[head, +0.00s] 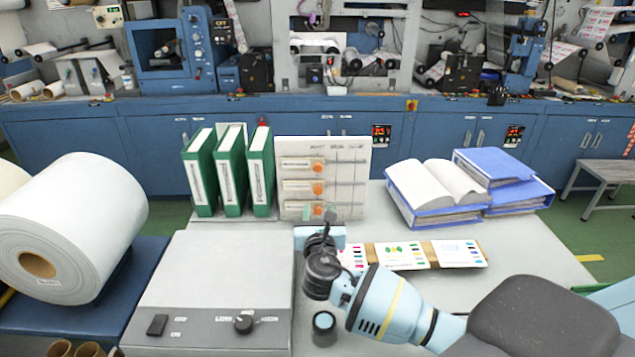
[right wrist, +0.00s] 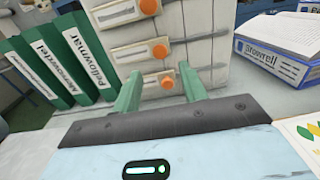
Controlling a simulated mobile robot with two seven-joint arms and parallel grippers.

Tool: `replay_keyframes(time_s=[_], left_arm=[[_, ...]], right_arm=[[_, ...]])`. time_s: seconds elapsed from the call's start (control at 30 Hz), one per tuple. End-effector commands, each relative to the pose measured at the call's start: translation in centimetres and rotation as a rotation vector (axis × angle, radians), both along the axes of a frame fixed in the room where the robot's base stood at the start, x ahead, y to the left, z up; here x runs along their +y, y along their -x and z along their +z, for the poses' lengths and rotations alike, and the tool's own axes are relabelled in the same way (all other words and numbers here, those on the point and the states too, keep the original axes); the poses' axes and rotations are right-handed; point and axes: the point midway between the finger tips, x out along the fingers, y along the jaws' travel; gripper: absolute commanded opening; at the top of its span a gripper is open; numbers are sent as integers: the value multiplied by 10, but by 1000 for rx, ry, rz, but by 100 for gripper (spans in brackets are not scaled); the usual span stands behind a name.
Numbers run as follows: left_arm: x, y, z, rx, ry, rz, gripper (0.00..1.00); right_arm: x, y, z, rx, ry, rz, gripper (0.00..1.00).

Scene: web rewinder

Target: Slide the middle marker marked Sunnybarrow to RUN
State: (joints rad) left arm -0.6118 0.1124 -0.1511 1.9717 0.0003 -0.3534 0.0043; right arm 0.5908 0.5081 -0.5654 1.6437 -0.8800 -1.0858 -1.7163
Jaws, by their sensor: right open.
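A pale upright board (head: 357,155) stands on the table with three horizontal slots. Three markers with orange knobs sit one above another at the left side of the slots, all in the same column. The middle marker (head: 298,188) has its knob in the middle row, and it also shows in the right wrist view (right wrist: 135,55). The lettering on the markers and column headings is too small to read. My right gripper (head: 318,211) is open in front of the board, low down. In the right wrist view its green fingers (right wrist: 160,84) straddle the lowest knob, below the middle one. My left gripper is out of view.
Green binders (head: 229,170) stand close left of the board. Blue binders with an open book (head: 445,187) lie to the right. A grey box with a dial (head: 210,285) is at front left. Printed cards (head: 402,256) lie in front of the board.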

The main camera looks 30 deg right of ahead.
Motion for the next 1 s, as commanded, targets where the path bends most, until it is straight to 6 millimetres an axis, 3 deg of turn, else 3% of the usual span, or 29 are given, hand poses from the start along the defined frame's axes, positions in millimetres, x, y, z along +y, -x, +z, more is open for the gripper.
replay_keyframes(time_s=[0.37, 0.8, 1.0], left_arm=[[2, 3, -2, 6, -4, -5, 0], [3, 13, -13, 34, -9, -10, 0], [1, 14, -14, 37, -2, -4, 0]], right_arm=[[-2, -3, -1, 1, -1, 0, 43], [-32, -52, -2, 2, 0, -1, 43], [-40, -65, -2, 2, -1, 0, 43]])
